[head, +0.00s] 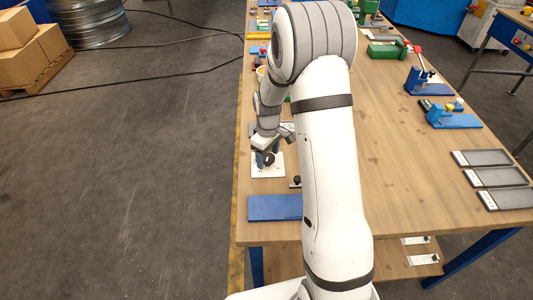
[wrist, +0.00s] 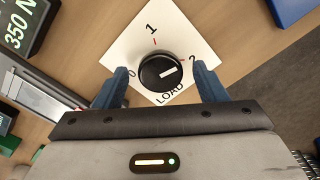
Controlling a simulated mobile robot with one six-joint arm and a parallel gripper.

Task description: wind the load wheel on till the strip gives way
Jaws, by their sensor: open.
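The load wheel is a round black knob (wrist: 161,72) with a white pointer line, on a white plate (wrist: 152,22) marked LOAD, 0, 1 and 2. Its line points right and slightly up in the wrist view, roughly toward the 2. A short red mark sits by the 1. My gripper (wrist: 161,82) is open, one blue finger on each side of the knob, with gaps showing. In the head view my gripper (head: 266,151) is over the white plate (head: 268,172), and my arm hides part of the bench. I cannot make out the strip for sure.
A dark display (wrist: 22,25) reads 350 N beside a grey metal fixture (wrist: 45,103). A blue tray (head: 275,208) lies near the bench's front left corner. Grey trays (head: 497,177) and blue fixtures (head: 429,87) stand on the right. The floor left of the bench is mostly open.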

